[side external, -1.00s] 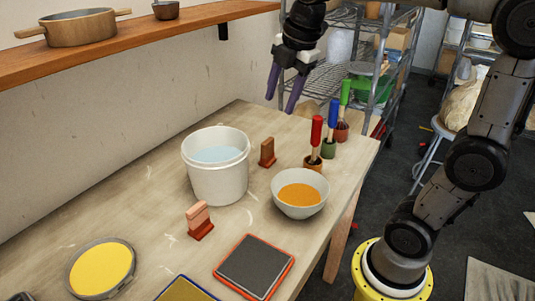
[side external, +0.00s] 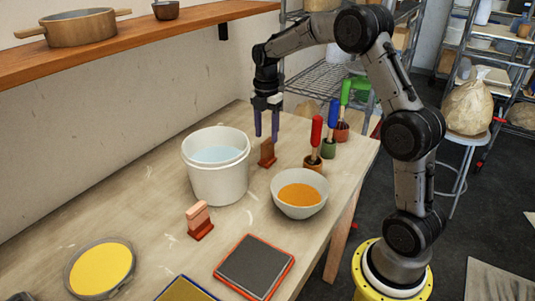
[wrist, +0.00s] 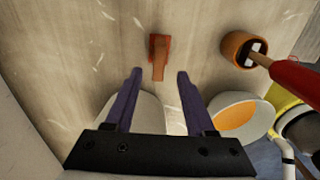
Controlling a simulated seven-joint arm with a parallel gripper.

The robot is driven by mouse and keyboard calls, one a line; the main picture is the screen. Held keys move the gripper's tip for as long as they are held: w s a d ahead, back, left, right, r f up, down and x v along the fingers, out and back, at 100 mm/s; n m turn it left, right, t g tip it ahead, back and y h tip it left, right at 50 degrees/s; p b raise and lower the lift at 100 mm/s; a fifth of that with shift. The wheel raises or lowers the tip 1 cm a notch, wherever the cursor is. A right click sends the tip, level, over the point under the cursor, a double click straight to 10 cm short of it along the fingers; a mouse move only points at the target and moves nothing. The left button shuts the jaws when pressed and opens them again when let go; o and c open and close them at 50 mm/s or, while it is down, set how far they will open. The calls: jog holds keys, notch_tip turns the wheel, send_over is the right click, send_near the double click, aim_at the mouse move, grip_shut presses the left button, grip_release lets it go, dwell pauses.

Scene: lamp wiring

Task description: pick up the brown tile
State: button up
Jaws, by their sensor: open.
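The brown tile (side external: 267,150) stands upright in a small reddish holder (side external: 266,163) on the table, between the white bucket and the pots with handled tools. In the wrist view the brown tile (wrist: 159,68) is seen from above, just ahead of and between the fingertips. My gripper (side external: 267,136) is open and points down, its purple fingers close above or behind the tile in the side view. In the wrist view my gripper (wrist: 159,74) is empty. Whether the fingertips touch the tile cannot be told.
A white bucket of water (side external: 216,180) stands left of the tile and a bowl of orange liquid (side external: 299,197) in front. A pot with a red-handled tool (side external: 315,142) stands close on the right. A pinkish tile (side external: 198,216) stands in another holder nearer the front.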

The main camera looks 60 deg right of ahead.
aim_at(267, 150)
jog(key=shift+d+f, duration=0.2)
jog(key=shift+f, duration=1.7)
jog(key=shift+d+f, duration=0.2)
jog(key=shift+f, duration=1.65)
jog(key=shift+w, duration=0.1)
grip_shut()
